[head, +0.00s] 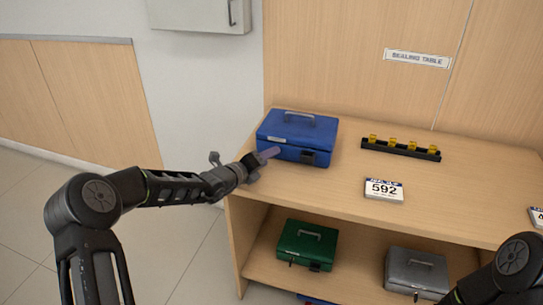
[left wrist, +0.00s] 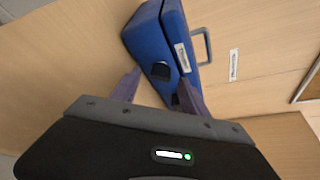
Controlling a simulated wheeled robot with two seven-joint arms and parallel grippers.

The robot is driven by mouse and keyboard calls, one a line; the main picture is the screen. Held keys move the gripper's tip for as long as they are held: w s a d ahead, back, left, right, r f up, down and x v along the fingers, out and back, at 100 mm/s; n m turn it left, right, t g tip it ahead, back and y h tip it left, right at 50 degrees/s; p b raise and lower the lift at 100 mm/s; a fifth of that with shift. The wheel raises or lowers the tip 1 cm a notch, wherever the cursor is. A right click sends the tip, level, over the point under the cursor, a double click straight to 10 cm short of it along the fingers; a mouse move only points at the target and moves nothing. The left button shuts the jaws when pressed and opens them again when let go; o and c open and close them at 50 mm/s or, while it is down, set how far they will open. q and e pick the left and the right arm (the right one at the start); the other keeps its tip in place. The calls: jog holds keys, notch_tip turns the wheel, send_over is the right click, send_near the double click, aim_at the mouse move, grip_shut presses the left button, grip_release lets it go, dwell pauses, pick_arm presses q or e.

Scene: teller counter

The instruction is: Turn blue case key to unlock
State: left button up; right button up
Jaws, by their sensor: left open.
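The blue case (head: 297,137) stands shut on the counter top, handle up, with a white label and a dark latch (head: 309,158) on its front. My left gripper (head: 267,155) is open at the case's left front. In the left wrist view the case (left wrist: 150,38) is close ahead, and the fingers (left wrist: 160,88) are spread near its front face. A round black fitting (left wrist: 160,71) shows there, with another dark part partly behind the right finger. I cannot make out the key or its angle. My right gripper is out of view; only its arm shows at lower right.
A black rack with several yellow pieces (head: 400,149) stands at the back of the counter (head: 345,170). A white "592" card block (head: 384,190) lies near the front edge. A green case (head: 307,245) and a grey case (head: 416,271) sit on the shelf below.

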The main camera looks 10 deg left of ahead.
pick_arm(q)
jog(key=shift+x, duration=1.25)
grip_shut()
